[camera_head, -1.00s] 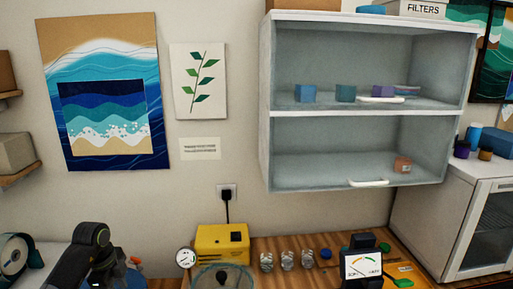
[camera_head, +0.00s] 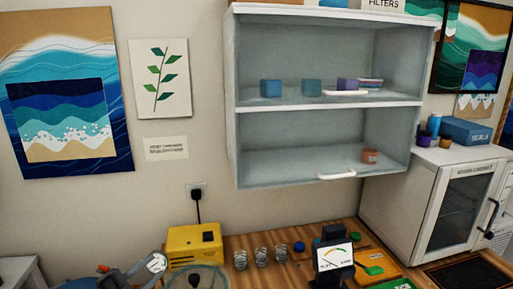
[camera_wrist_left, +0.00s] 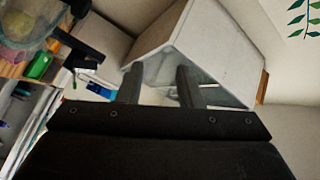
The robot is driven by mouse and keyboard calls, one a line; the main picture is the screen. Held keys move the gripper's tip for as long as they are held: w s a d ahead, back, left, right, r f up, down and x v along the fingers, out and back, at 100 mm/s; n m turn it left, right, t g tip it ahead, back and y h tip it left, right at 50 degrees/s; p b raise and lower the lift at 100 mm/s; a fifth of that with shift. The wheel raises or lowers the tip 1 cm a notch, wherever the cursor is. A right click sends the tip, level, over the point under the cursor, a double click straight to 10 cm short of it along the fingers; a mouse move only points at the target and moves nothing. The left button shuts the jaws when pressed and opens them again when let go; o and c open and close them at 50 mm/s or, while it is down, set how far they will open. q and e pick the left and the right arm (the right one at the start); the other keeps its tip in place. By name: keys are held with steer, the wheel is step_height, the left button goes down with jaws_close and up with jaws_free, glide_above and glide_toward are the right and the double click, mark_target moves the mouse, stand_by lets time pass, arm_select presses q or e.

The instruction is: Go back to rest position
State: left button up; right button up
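My left gripper (camera_wrist_left: 158,82) shows in the left wrist view with its two dark fingers apart. Nothing is between them. A pale box-shaped cabinet stands beyond the fingers, and no contact with it shows. In the head view, a dark shape with an orange part lies at the bottom left edge; I cannot tell how much of it is my left arm. My right gripper is in neither view.
An open wall cabinet (camera_head: 326,105) hangs above. A white glass-door cabinet (camera_head: 405,205) stands at the right.

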arm_select(q)
steer(key=s+a+f+n+y, duration=0.4)
steer(key=s+a+n+y, duration=0.8)
steer(key=n+y, duration=0.55)
steer(key=s+d+f+g+h, duration=0.2)
steer(key=s+f+g, duration=0.2)
steer(key=s, duration=0.3)
steer(key=s+d+f+n+g+h, duration=0.1)
steer(key=s+d+f+g+h, duration=0.2)
steer(key=s, duration=0.4)
steer(key=s+d+f+g, duration=0.2)
steer(key=s+f+g, duration=0.3)
steer(key=s, duration=0.2)
step_height(320, 180, down, 32)
steer(key=s+g+b, duration=0.1)
steer(key=b, duration=0.7)
steer(key=s+f+b, duration=0.3)
steer(key=s+f, duration=0.4)
steer(key=f, duration=0.4)
steer(key=s+f+g+h+b, duration=0.1)
steer(key=s+f+b, duration=0.2)
steer(key=s+f, duration=0.5)
step_height(320, 180, down, 4)
steer(key=shift+d+g, duration=0.25)
steer(key=shift+g, duration=0.05)
